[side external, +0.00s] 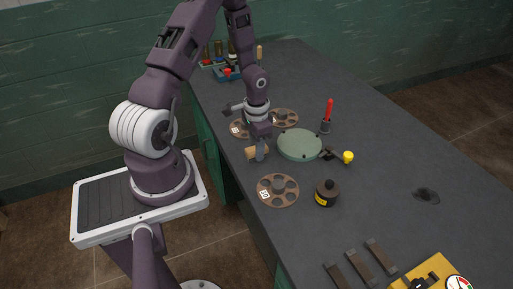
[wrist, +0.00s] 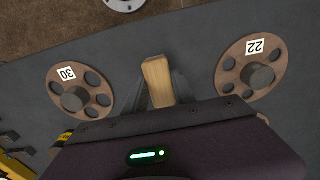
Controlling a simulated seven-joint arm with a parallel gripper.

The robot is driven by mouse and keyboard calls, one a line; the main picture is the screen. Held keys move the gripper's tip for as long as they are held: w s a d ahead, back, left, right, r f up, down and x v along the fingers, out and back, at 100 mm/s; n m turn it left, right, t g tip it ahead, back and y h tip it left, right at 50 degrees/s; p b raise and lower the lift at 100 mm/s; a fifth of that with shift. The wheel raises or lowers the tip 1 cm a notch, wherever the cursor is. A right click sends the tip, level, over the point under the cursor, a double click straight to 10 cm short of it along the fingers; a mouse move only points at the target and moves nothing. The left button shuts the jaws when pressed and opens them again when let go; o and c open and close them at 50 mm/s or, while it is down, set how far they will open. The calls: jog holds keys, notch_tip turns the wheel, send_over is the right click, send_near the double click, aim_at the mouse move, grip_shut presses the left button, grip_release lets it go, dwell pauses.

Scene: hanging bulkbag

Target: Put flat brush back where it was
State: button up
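The flat brush shows as a pale wooden block-like handle (wrist: 157,80) between the two dark fingers of my gripper (wrist: 159,88) in the wrist view. The fingers lie close against both sides of it. In the side view my gripper (side external: 258,151) points down at the left edge of the grey table, with the brush's tan wood (side external: 251,153) at its fingertips. The bristles cannot be made out. Whether the brush touches the table is hard to tell.
Brown holed discs flank the gripper: one marked 30 (wrist: 80,92) and one marked 22 (wrist: 257,68).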

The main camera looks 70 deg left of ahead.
jog(key=o, duration=0.3)
jog(key=shift+o, duration=0.2)
jog(key=shift+r, duration=0.15)
jog(key=d+r+y, duration=0.1)
jog(key=d+r, duration=0.1)
jog(key=r, duration=0.8)
jog(key=d+r+y, duration=0.1)
jog(key=d+r, duration=0.1)
jog(key=r, duration=0.7)
jog(key=s+d+r+t+h, duration=0.2)
jog(key=s+d+r+t, duration=0.3)
jog(key=s+d+r, duration=0.7)
jog(key=s+d, duration=0.1)
jog(key=d, duration=0.2)
jog(key=shift+d+r+t, duration=0.3)
jog(key=shift+d+r, duration=0.05)
jog(key=shift+r, duration=0.05)
